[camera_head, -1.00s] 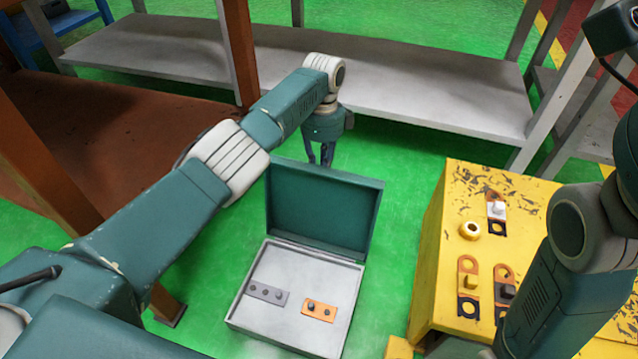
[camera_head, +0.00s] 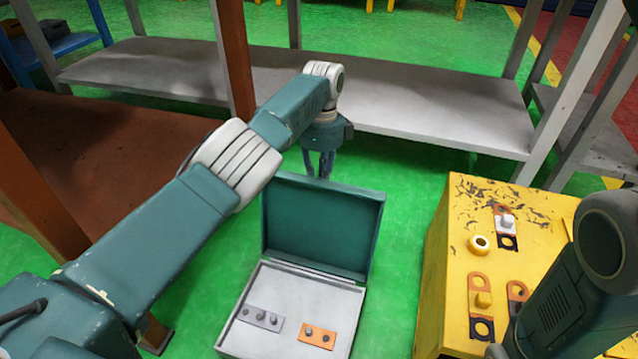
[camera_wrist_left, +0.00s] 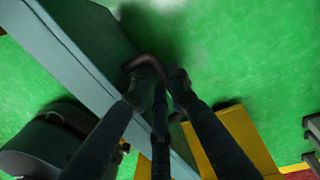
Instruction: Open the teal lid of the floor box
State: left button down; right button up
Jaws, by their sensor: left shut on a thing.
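The floor box (camera_head: 232,338) stands on the green floor with its teal lid (camera_head: 318,232) raised, standing roughly upright at its far edge. The lid's edge also shows in the left wrist view (camera_wrist_left: 85,50). My left gripper (camera_head: 320,172) is behind the lid's top edge and points down. In the left wrist view, my left gripper (camera_wrist_left: 157,88) has its fingers shut around a brownish handle (camera_wrist_left: 147,62) beside the lid. The lid partly hides the fingertips in the head view. My right arm is at the right, with its gripper out of view.
A grey strip (camera_head: 262,318) and an orange strip (camera_head: 318,335) lie inside the box. A yellow stand (camera_head: 460,225) with a ring (camera_head: 479,244) and several small parts stands to the right. A low grey shelf (camera_head: 430,110) is behind. Green floor lies between box and stand.

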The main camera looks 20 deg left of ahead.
pick_arm(q)
jog(key=c, duration=1.8)
grip_release()
jog(key=shift+w+a+r+t, duration=0.1)
jog(key=shift+w+a+t, duration=0.2)
jog(key=shift+w, duration=0.4)
jog(key=shift+o, duration=0.9)
jog(key=shift+w+d, duration=0.1)
jog(key=shift+d, duration=0.05)
notch_tip(320, 180, up, 10)
jog(key=s+d, duration=0.1)
jog(key=shift+s+d, duration=0.1)
